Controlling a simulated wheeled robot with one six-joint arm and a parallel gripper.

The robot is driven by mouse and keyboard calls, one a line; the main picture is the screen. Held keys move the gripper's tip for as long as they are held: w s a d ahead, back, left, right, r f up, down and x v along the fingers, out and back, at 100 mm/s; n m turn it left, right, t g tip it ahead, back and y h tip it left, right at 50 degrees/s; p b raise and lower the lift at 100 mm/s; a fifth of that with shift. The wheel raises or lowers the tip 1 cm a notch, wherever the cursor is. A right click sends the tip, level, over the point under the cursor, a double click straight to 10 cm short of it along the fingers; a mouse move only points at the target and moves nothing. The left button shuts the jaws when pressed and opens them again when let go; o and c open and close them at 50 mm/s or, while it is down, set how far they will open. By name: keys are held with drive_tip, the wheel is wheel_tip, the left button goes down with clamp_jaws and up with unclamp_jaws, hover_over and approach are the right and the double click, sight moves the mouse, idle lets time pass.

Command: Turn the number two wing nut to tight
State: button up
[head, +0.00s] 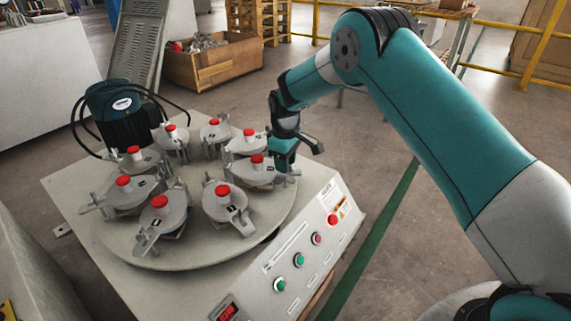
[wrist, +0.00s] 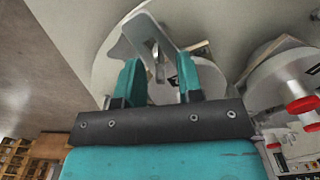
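Several grey clamp stations with red knobs stand in a ring on a round turntable (head: 140,259). Their number labels are too small to read, so I cannot tell which is number two. My gripper (head: 284,160) is at the outer end of the right-hand station (head: 257,172). In the wrist view my gripper (wrist: 159,82) has its two teal fingers apart. A grey metal wing nut (wrist: 158,70) stands in the gap between them, with space visible beside it. In the head view my gripper hides this wing nut.
A control panel (head: 305,245) with coloured buttons slopes along the table's front right. A dark motor (head: 122,115) with cables stands at the back left. A neighbouring station with red knobs (wrist: 300,104) is close on the right in the wrist view.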

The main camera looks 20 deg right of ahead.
clamp_jaws()
drive_tip(key=shift+r+m+p, duration=0.15)
drive_tip(key=shift+m+p, duration=0.25)
drive_tip(key=shift+p, duration=0.3)
drive_tip(key=m+p, duration=0.2)
drive_tip(key=shift+r+p, duration=0.15)
drive_tip(key=shift+p, duration=0.2)
drive_tip(key=m+p, duration=0.3)
drive_tip(key=shift+m, duration=0.3)
drive_tip(key=m+p, duration=0.2)
drive_tip(key=m, duration=0.1)
drive_tip(key=shift+m, duration=0.3)
drive_tip(key=shift+f+m+p, duration=0.15)
drive_tip(key=shift+m+p, duration=0.3)
drive_tip(key=shift+m, duration=0.5)
drive_tip(key=shift+f+m+p, duration=0.1)
drive_tip(key=shift+m+p, duration=0.3)
drive_tip(key=shift+m, duration=0.55)
